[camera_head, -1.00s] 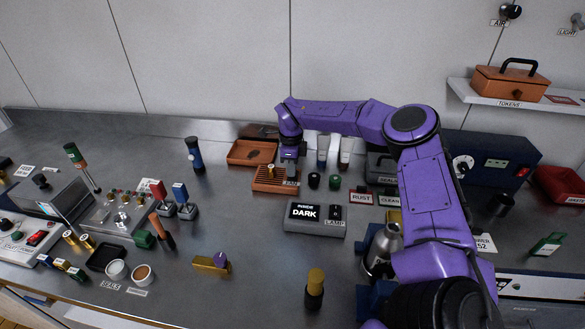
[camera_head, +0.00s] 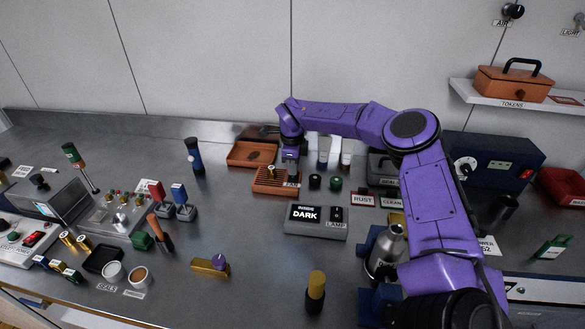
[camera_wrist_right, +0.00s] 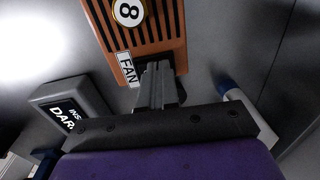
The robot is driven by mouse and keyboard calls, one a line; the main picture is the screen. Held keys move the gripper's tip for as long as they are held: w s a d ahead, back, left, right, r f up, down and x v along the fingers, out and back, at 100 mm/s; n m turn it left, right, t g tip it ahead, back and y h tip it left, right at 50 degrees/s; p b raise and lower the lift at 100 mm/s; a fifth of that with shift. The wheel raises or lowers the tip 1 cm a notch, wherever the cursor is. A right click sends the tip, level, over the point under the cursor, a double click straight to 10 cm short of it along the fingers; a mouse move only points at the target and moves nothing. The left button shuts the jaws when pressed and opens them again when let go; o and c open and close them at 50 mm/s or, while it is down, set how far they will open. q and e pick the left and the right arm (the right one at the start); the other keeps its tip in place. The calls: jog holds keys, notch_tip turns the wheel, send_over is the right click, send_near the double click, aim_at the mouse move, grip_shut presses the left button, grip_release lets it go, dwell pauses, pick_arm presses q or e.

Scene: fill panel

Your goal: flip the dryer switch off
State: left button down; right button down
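No label reading "dryer" is legible. An orange slatted box (camera_head: 268,187) labelled FAN stands at the back middle of the bench, with a round gold knob on top. In the right wrist view the box (camera_wrist_right: 172,40) shows the knob (camera_wrist_right: 128,12) marked 8 and the FAN label (camera_wrist_right: 127,69). My right gripper (camera_head: 290,160) is at the box's back right corner in the head view. In the wrist view its fingers (camera_wrist_right: 158,80) are together at the labelled end, with nothing seen between them; whether they touch the box I cannot tell. No switch shows clearly on it. My left gripper is not in view.
A grey lamp panel (camera_head: 316,229) reading DARK stands in front of the box. An orange tray (camera_head: 240,154) lies behind it. Small dark and green knobs (camera_head: 335,183) are at its right. A steel bottle (camera_head: 384,247) stands near my right arm.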

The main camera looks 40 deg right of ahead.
notch_tip(320, 180, up, 5)
jog(key=p, duration=0.4)
jog(key=shift+a+r, duration=0.1)
jog(key=shift+r, duration=0.1)
jog(key=shift+s+r+b, duration=0.1)
jog(key=shift+r+b, duration=0.3)
jog(key=shift+b, duration=0.7)
notch_tip(320, 180, up, 8)
jog(key=b, duration=0.1)
jog(key=shift+s+a, duration=0.25)
jog(key=shift+a, duration=0.05)
jog(key=shift+f, duration=0.15)
